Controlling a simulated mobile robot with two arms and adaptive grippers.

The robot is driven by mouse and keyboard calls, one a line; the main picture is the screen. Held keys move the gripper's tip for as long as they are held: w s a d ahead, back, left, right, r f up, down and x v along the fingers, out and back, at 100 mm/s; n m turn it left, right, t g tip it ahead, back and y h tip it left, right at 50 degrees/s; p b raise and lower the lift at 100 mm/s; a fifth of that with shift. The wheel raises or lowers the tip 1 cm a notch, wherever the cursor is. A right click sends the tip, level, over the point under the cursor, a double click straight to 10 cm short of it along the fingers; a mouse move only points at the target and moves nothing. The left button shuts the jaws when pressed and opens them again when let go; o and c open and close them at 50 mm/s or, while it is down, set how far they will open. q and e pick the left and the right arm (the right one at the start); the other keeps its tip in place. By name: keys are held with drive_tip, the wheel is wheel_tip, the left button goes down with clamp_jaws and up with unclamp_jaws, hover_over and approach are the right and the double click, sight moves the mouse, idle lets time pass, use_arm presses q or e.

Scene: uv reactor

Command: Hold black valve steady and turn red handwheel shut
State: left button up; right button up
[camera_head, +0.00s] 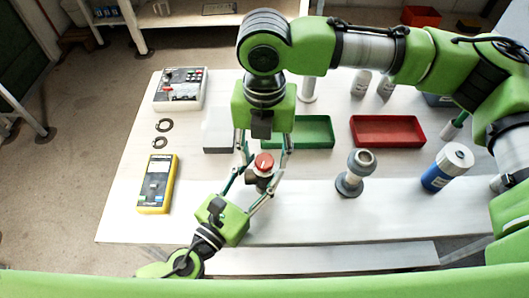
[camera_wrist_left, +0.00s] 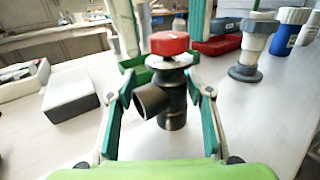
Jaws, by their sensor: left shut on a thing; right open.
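The black valve (camera_wrist_left: 172,100) stands upright on the table, with a side port facing left and toward the left wrist camera. The red handwheel (camera_head: 264,161) sits on its top; it also shows in the left wrist view (camera_wrist_left: 170,43). My left gripper (camera_wrist_left: 165,84) is shut on the black valve, one finger on each side of the body, below the handwheel. My right gripper (camera_head: 263,152) is open above, pointing down, its fingers spread left and right of the handwheel and apart from it. Part of the valve is hidden by the fingers in the head view.
A grey fitting (camera_head: 352,173) and a blue bottle (camera_head: 447,168) stand to the right. Green (camera_head: 318,131) and red (camera_head: 388,130) trays lie behind. A grey block (camera_head: 217,137), yellow meter (camera_head: 157,184), black rings (camera_head: 161,142) and a control box (camera_head: 180,90) lie left. The front table edge is near.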

drive_tip(key=shift+f, duration=0.1)
drive_tip(key=c, duration=1.1)
drive_tip(key=shift+m, duration=0.4)
drive_tip(key=m, duration=0.6)
drive_tip(key=shift+m, duration=0.3)
drive_tip(key=m, duration=0.6)
drive_tip(key=shift+m, duration=0.6)
